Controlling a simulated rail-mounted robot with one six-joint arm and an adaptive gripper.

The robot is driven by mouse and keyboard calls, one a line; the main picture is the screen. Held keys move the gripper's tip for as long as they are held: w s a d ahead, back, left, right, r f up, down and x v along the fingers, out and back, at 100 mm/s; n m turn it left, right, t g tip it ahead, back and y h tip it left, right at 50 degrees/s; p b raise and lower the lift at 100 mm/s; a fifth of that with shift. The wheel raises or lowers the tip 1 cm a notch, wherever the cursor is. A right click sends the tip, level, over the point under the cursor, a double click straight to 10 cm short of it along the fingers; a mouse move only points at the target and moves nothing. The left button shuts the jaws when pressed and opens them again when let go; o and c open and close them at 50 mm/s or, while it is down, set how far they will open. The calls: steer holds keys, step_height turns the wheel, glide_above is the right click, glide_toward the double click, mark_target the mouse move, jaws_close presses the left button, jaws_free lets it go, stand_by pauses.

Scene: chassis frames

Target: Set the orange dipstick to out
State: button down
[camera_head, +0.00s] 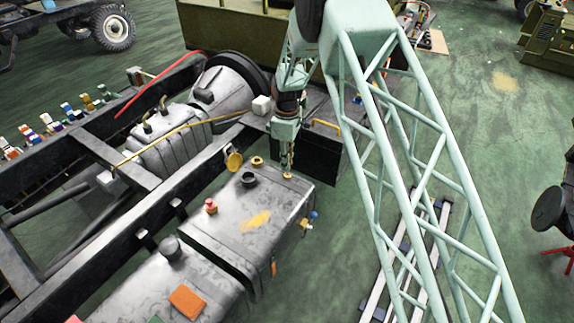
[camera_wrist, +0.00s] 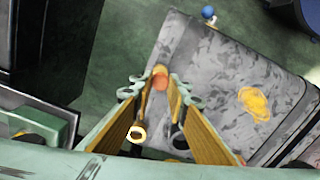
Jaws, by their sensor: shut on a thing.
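The orange dipstick (camera_wrist: 160,80) shows in the wrist view as a small rounded orange top between my fingertips, over the corner of the grey tank (camera_wrist: 205,70). My gripper (camera_wrist: 159,88) is shut on it, with the gold finger pads on either side. In the head view my gripper (camera_head: 288,168) points down at the far right corner of the tank (camera_head: 275,215). Only a small orange-yellow bit of the dipstick (camera_head: 288,176) shows below the fingertips there. Its shaft is hidden, so I cannot tell how far it is drawn out.
Near my gripper on the tank are a yellow ring (camera_head: 257,162), a tilted yellow cap (camera_head: 233,160), a black cap (camera_head: 249,179) and a red knob (camera_head: 210,206). A blue-knobbed valve (camera_head: 314,215) sticks out at the tank's right end. A black box (camera_head: 310,155) stands behind.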

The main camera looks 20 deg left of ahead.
step_height(320, 180, up, 6)
steer(key=shift+r+p, duration=0.1)
steer(key=shift+p, duration=0.8)
steer(key=c, duration=2.5)
jaws_free()
step_height(320, 180, up, 12)
